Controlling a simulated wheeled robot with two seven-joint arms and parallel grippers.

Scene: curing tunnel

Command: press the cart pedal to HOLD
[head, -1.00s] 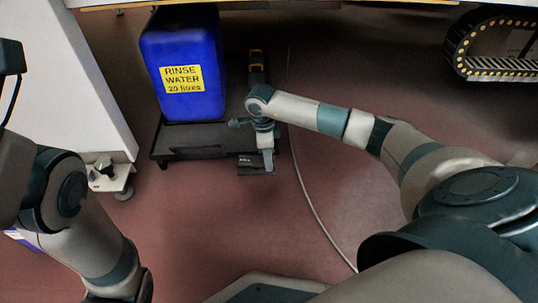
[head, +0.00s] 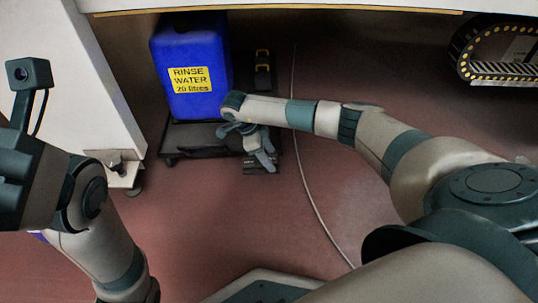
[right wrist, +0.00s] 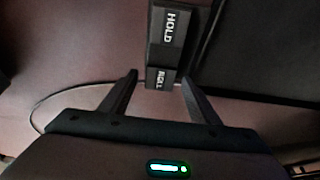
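The black cart (head: 195,141) stands low on the floor with a blue "RINSE WATER 20 litres" container (head: 190,75) on it. Its dark pedal (head: 262,170) sticks out at the front right corner, partly hidden by my right gripper (head: 266,158). In the right wrist view the pedal has a HOLD end (right wrist: 170,25), farther from me, and a ROLL end (right wrist: 160,77) nearer. My right gripper's fingers are spread either side of the ROLL end in that view, with nothing between them that I can see gripped. Contact cannot be told. My left arm is at the left; its fingers are out of frame.
A thin cable (head: 312,190) runs across the red floor right of the cart. A white cabinet (head: 85,80) with a foot bracket (head: 120,168) stands at the left. A cable chain (head: 490,55) hangs at the upper right. The floor in front of the cart is clear.

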